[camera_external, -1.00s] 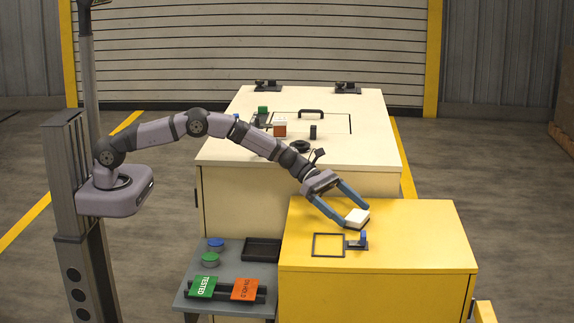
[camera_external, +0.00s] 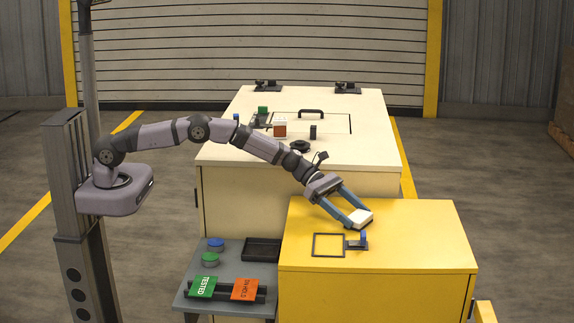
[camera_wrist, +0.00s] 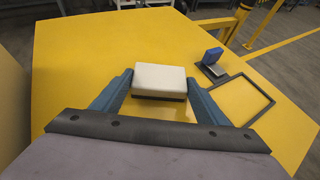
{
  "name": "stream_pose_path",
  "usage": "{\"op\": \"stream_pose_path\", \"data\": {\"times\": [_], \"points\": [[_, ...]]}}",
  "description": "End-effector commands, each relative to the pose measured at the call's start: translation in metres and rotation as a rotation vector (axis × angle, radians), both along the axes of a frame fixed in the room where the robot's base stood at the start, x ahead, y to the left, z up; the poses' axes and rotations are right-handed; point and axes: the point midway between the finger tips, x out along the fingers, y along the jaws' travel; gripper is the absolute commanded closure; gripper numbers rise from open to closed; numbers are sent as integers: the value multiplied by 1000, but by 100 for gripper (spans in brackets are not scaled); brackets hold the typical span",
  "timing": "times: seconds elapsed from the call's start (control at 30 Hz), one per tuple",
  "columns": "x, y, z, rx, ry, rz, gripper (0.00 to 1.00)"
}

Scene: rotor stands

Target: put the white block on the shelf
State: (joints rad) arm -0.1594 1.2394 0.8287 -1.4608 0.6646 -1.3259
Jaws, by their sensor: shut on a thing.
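The white block (camera_external: 361,217) has a dark underside and is at the yellow cabinet top, near its middle. My gripper (camera_external: 357,218) reaches down to it from the left, shut on it with a blue finger on each side. In the wrist view the white block (camera_wrist: 160,78) sits between the fingertips. I cannot tell whether it touches the yellow surface or is just above it. A grey side shelf (camera_external: 228,284) stands left of the yellow cabinet, lower than its top.
The yellow top (camera_external: 420,235) bears a black square outline (camera_external: 328,256) and a small blue-tipped fixture (camera_external: 358,241) near the block. The grey shelf holds a black tray (camera_external: 262,250), two round buttons and green and orange signs. A taller cream cabinet (camera_external: 375,145) stands behind.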

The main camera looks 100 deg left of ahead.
Motion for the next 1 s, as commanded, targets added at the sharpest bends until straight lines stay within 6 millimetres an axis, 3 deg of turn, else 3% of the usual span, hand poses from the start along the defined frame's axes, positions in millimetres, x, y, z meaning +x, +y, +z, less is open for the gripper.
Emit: {"op": "stream_pose_path", "data": {"times": [0.27,0.8,1.0], "points": [[0,0,7,0,-2,0,60],[0,0,86,0,-4,0,61],[0,0,99,0,-1,0,61]]}}
